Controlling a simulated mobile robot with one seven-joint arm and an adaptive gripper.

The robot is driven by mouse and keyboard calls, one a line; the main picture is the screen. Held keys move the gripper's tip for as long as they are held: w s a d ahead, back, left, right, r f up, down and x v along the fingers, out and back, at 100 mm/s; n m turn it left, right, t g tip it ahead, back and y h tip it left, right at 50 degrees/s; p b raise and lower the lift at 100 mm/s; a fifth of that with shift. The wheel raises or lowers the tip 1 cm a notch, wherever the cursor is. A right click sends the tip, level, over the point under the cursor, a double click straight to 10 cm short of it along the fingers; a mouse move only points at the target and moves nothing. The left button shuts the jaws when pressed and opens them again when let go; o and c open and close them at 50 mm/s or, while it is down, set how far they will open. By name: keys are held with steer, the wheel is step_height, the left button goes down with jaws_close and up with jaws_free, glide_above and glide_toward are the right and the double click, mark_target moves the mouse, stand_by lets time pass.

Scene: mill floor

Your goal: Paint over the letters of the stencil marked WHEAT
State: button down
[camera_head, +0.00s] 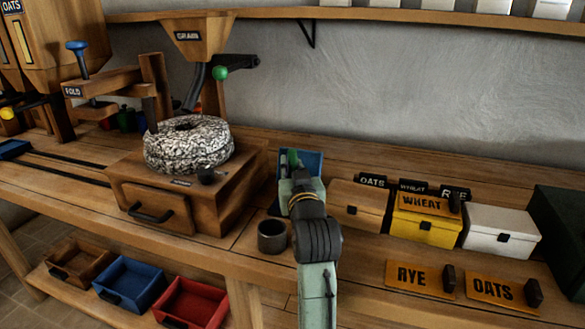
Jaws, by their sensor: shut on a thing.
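The orange WHEAT stencil (424,201), with black letters and a dark handle, lies on top of a yellow box (420,229) right of centre. My gripper (299,167) is at the centre, left of the stencil and apart from it, in front of a blue container (312,160). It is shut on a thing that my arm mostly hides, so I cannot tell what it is. The RYE stencil (411,276) and the OATS stencil (488,290) lie on the bench in front of the boxes, each with a dark handle.
A wooden box (357,205) and a white box (502,231) flank the yellow box. A dark green case (563,240) stands far right. A dark cup (272,236) stands left of my arm. A millstone (188,147) sits on a wooden base further left.

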mark_target(293, 150)
steer(key=shift+r+p, duration=2.95)
steer(key=shift+r, duration=0.55)
steer(key=shift+f, duration=0.1)
